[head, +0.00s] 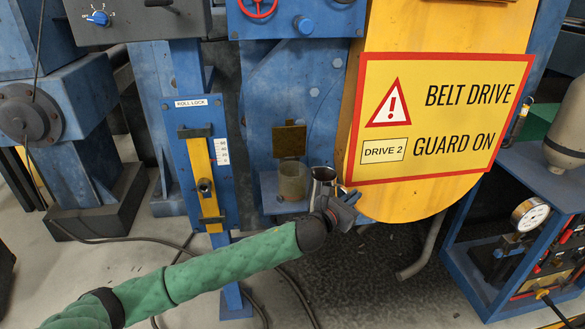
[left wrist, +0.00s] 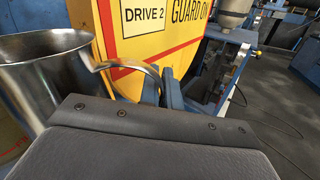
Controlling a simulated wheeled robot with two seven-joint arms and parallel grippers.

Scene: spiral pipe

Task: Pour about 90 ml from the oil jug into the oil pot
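The oil jug (head: 323,178) is a shiny metal vessel, just right of the oil pot in the head view. It looks close to upright; a slight tilt cannot be ruled out. It fills the left of the left wrist view (left wrist: 42,85), with its curved handle reaching right to my fingers. My left gripper (head: 340,207) is shut on that handle; its fingertips show in the left wrist view (left wrist: 160,88). The oil pot (head: 292,181) is a translucent, yellowish cylinder on a blue bracket, with a brass-coloured flap (head: 289,140) standing up above it. The liquid levels cannot be made out.
The yellow belt guard (head: 440,110) stands close to the right of the jug. The blue post with the yellow roll lock bar (head: 203,180) is left of the pot. A blue frame with a gauge (head: 529,214) stands at right. Cables cross the floor.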

